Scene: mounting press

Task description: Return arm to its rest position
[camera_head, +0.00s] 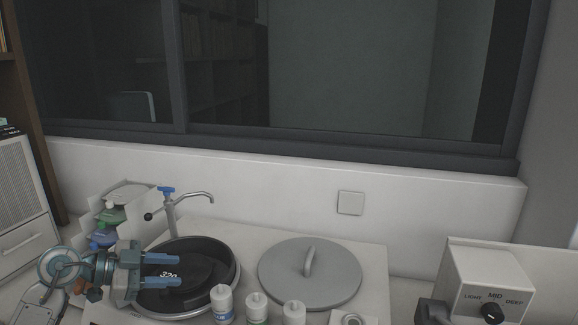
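My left gripper (177,270) comes in from the lower left, with its two blue fingers pointing right. The fingers are spread apart and nothing shows between them. They hang over the left part of a round black basin with a metal rim (236,290), and a dark disc marked "320" (187,271) shows inside it. The height of the fingers above the basin is hard to tell. My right gripper does not show.
A tap with a blue handle (170,203) stands behind the basin. A grey round lid (333,272) lies right of it. Several white bottles (257,307) stand in front. A rack of coloured bottles (110,215) is at left, a control box with a knob (487,285) at right.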

